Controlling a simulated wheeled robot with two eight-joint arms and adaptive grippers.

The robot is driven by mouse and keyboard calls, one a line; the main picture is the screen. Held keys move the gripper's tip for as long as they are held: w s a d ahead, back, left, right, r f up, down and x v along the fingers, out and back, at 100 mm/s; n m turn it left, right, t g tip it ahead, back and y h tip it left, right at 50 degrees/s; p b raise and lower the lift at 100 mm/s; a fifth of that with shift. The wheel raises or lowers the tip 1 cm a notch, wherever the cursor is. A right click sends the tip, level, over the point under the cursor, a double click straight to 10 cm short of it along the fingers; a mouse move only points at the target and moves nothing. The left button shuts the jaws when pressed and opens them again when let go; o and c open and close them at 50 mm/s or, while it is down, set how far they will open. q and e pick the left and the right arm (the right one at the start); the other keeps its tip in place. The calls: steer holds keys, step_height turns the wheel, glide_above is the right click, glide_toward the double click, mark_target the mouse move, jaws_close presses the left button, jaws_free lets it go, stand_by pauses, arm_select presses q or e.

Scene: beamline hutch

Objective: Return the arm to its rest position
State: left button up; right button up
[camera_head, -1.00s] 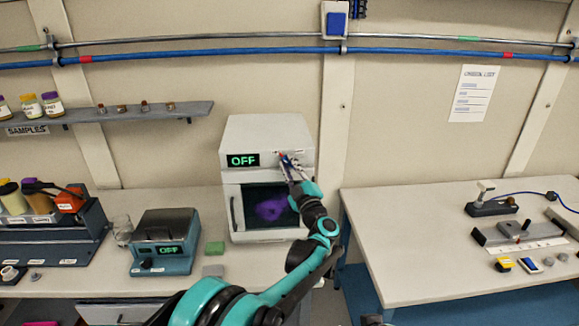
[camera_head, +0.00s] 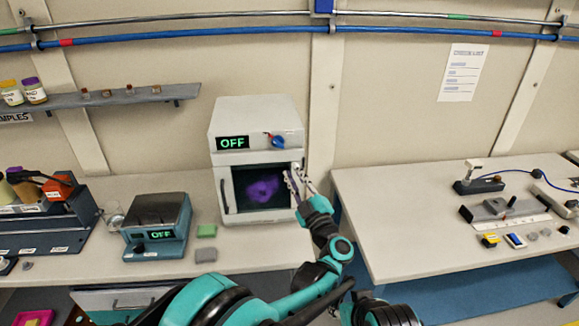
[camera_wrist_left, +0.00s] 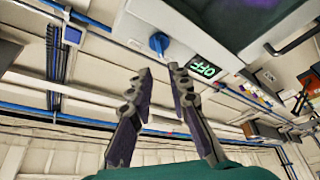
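My left arm reaches from the bottom of the head view. Its gripper (camera_head: 301,180) is in front of the right edge of the white box-shaped instrument (camera_head: 255,112), below its blue knob (camera_head: 277,141). In the left wrist view the two fingers (camera_wrist_left: 161,70) are apart with nothing between them, so the gripper is open and empty. The knob also shows in the wrist view (camera_wrist_left: 158,43), apart from the fingers. The instrument's display (camera_head: 233,143) reads OFF, and a purple shape shows behind its dark window. My right gripper is not in view.
A small teal device (camera_head: 157,227) with an OFF display and a green block (camera_head: 206,230) stand on the left bench. A rack (camera_head: 47,222) stands further left. The right table (camera_head: 385,210) holds small tools, with bare surface at its near left. A gap separates the benches.

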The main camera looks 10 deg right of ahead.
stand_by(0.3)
arm_select(q)
steer(key=s+a+r+m+h, duration=0.4)
steer(key=a+r+m+h, duration=0.2)
steer(key=r+m+h, duration=0.4)
steer(key=s+a+f+m+g+y, duration=0.1)
steer(key=s+a+f+g+y, duration=0.1)
steer(key=s+a+f+g, duration=0.4)
steer(key=s+a+f+m+g+y, duration=0.1)
steer(key=s+a+f+g, duration=0.6)
steer(key=s+a+f, duration=0.9)
steer(key=s+f+m, duration=0.1)
steer(key=s+f, duration=0.2)
steer(key=s, duration=0.2)
steer(key=shift+s+y+b, duration=0.35)
steer(key=shift+y, duration=0.05)
